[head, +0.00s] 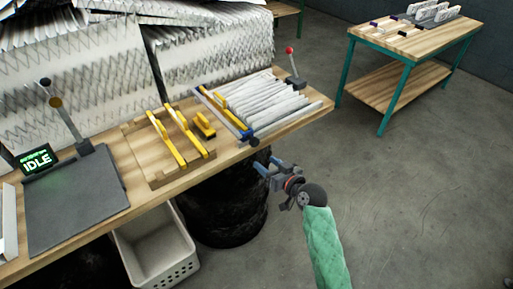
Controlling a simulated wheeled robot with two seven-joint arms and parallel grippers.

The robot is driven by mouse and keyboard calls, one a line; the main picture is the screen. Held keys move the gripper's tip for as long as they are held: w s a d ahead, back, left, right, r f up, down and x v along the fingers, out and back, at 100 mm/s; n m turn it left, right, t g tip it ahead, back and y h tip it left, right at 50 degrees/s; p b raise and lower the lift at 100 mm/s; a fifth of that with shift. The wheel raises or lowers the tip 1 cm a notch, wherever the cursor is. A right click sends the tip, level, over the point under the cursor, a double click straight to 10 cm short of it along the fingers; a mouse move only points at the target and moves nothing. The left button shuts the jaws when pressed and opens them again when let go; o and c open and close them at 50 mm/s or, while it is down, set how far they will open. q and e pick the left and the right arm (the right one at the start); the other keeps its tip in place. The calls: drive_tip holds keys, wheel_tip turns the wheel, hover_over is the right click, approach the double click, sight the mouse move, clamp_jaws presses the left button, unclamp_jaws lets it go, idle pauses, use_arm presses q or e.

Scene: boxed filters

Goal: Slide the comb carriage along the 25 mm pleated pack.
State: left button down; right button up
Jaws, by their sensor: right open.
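The white pleated pack (275,108) lies on the right part of the wooden bench, its pleats side by side. A blue bar with a yellow piece on it, which looks like the comb carriage (236,124), lies along the left side of the pack. A dark knob (254,141) sits at its front end. My right gripper (263,169) is open and empty, in front of the bench edge and apart from the pack and carriage. My left gripper is not in view.
A wooden tray with yellow combs (166,138) and a small yellow block (204,125) lie left of the pack. A grey plate (75,195) and a display reading IDLE (37,161) are further left. A red-topped lever (291,62) stands behind. A white basket (155,250) is below.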

sight(257, 143)
drive_tip(key=r+n+t, duration=0.1)
drive_tip(key=r, duration=0.1)
drive_tip(key=r+n+y, duration=0.1)
drive_tip(key=r, duration=0.2)
drive_tip(key=shift+w+a+r+n+t+p, duration=0.2)
drive_tip(key=shift+n+t+p, duration=0.1)
drive_tip(key=shift+t+p, duration=0.1)
drive_tip(key=p+x, duration=0.2)
drive_tip(key=x, duration=0.3)
drive_tip(key=shift+w+a+f, duration=0.1)
drive_tip(key=shift+w+f, duration=0.1)
drive_tip(key=shift+w+a+f, duration=0.1)
drive_tip(key=shift+w+a, duration=0.3)
drive_tip(key=shift+w, duration=0.1)
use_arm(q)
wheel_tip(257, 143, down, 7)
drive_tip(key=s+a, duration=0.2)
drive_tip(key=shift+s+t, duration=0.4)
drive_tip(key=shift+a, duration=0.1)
use_arm(e)
clamp_jaws()
